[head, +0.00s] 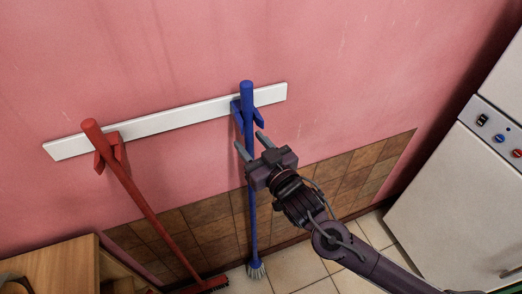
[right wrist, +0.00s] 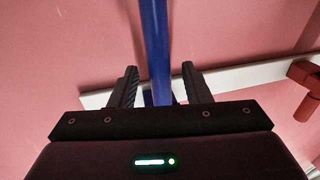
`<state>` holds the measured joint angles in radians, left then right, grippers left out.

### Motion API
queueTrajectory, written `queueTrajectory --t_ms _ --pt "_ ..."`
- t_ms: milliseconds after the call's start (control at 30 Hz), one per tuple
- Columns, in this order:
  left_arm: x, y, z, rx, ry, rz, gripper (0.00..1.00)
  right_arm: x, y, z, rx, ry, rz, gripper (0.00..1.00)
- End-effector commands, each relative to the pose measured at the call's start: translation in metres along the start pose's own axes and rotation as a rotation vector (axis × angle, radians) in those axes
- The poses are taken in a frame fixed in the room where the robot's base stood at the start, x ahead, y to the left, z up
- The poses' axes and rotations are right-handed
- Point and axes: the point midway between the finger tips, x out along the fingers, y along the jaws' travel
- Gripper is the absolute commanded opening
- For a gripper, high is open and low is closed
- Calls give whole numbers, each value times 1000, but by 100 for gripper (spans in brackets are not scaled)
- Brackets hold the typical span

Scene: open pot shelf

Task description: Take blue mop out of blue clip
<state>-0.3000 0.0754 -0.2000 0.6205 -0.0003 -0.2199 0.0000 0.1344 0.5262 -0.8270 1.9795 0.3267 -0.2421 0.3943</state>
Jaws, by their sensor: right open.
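The blue mop (head: 252,215) hangs upright against the wall, its top in the blue clip (head: 237,112) on a white rail and its pale head near the floor. My right gripper (head: 250,142) is open, with its fingers at the mop handle just below the clip. In the right wrist view the blue handle (right wrist: 156,45) runs between the two open fingers (right wrist: 157,86), with a gap on each side. A small part of the clip shows low behind the handle there. My left gripper is not in view.
A red broom (head: 140,200) hangs tilted in a red clip (head: 110,150) to the left on the same white rail (head: 180,121). A wooden cabinet (head: 50,268) stands at the lower left. A white appliance (head: 455,200) stands at the right. Tiled floor (head: 300,272) is clear below.

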Motion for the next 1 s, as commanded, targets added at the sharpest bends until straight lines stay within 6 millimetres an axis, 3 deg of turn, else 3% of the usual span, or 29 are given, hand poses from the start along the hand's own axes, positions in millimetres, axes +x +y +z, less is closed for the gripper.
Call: queueTrajectory --t_ms 167,467,800,933,967,1000 --pt "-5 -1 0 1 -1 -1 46 14 -1 0 0 -1 -1 43" --pt "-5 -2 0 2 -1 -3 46 16 -1 1 0 -2 -1 43" --pt "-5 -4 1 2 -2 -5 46 16 0 1 0 -2 -1 0" --pt "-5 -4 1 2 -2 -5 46 16 0 1 0 -2 -1 0" --pt "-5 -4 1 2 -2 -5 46 16 0 1 0 -2 -1 16" --pt "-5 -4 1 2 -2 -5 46 16 0 1 0 -2 -1 11"
